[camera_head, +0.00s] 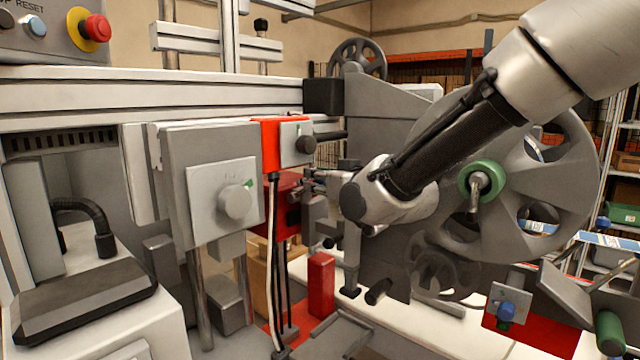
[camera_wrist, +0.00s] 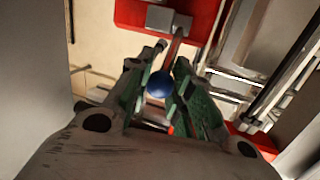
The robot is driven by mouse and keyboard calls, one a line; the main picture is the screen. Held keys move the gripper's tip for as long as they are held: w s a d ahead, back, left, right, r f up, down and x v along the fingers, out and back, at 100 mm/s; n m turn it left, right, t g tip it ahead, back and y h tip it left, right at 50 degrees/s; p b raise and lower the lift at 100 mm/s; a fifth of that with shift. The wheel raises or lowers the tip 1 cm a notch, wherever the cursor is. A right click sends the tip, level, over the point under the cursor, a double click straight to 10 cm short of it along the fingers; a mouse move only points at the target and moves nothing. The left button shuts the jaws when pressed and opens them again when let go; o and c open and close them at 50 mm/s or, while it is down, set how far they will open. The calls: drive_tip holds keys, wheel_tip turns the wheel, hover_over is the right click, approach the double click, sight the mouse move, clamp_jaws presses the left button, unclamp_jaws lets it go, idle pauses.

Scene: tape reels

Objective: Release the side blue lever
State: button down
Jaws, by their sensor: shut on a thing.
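The blue lever shows in the wrist view as a round blue knob (camera_wrist: 160,84) between the green-padded fingers of my gripper (camera_wrist: 167,72). A thin rod runs up from the knob toward a grey block on a red plate (camera_wrist: 205,12). My gripper is shut on the lever. In the head view my gripper (camera_head: 312,184) reaches left to the red unit in the middle of the machine. The knob cannot be made out there; the fingers are small and partly hidden by my wrist.
A grey box with a round dial (camera_head: 235,202) stands left of my gripper. A red and grey knob unit (camera_head: 285,142) is just above it. A large reel (camera_head: 550,170) with a green hub stands behind my arm.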

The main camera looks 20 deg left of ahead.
drive_tip(key=shift+r, duration=0.25)
drive_tip(key=c, duration=1.2)
unclamp_jaws()
drive_tip(key=shift+c, duration=0.2)
drive_tip(key=shift+f, duration=0.1)
